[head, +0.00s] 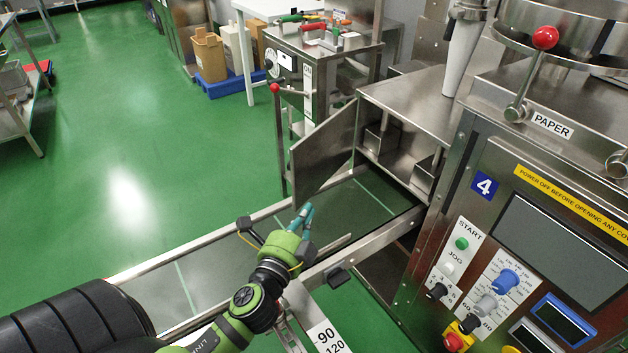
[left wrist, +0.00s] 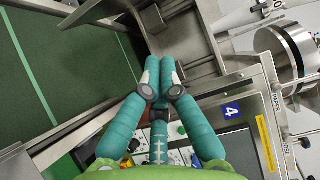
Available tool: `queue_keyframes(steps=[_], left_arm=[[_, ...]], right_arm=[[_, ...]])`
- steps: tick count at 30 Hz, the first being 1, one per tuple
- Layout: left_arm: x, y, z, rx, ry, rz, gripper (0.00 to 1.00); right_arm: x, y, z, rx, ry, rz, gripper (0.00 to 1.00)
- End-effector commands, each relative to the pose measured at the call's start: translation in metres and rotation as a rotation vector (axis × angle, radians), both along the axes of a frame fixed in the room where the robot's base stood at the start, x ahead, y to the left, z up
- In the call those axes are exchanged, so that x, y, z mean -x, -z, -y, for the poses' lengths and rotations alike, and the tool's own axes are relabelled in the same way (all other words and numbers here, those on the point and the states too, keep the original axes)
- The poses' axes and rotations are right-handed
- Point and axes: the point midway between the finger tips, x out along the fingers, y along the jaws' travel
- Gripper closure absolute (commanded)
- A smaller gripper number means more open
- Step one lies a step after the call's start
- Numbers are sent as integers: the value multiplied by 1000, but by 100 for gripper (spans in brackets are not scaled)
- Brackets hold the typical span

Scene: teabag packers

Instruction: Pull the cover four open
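Cover four appears to be the flat steel panel (head: 325,150) on the machine marked 4 (head: 484,186). It stands swung out at an angle over the conveyor, and the compartment behind it (head: 385,140) is exposed. My left gripper (head: 304,214) is over the conveyor by the panel's lower free corner; I cannot tell whether they touch. In the left wrist view, the teal fingers of the left gripper (left wrist: 160,68) come together at the tips with nothing seen between them. My right gripper is not in view.
The green conveyor (head: 205,270) with steel side rails runs beneath my left arm. The control panel with knobs and a screen (head: 550,255) stands at the right. A steel cart with tools (head: 320,45) stands behind the panel. Green floor is open at the left.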

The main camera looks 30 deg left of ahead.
Motion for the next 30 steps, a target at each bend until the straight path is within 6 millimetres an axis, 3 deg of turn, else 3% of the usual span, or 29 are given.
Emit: queue_keyframes(steps=[8, 18, 24, 30], left_arm=[[-30, -2, -7, -1, 1, 4, 100], [-100, -2, -23, 2, -1, 2, 100], [-98, 0, -52, -1, -1, -1, 100], [-99, 1, -62, 2, -1, -1, 100]], right_arm=[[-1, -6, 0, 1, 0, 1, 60], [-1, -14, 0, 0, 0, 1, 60], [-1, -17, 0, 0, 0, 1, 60], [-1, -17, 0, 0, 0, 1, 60]])
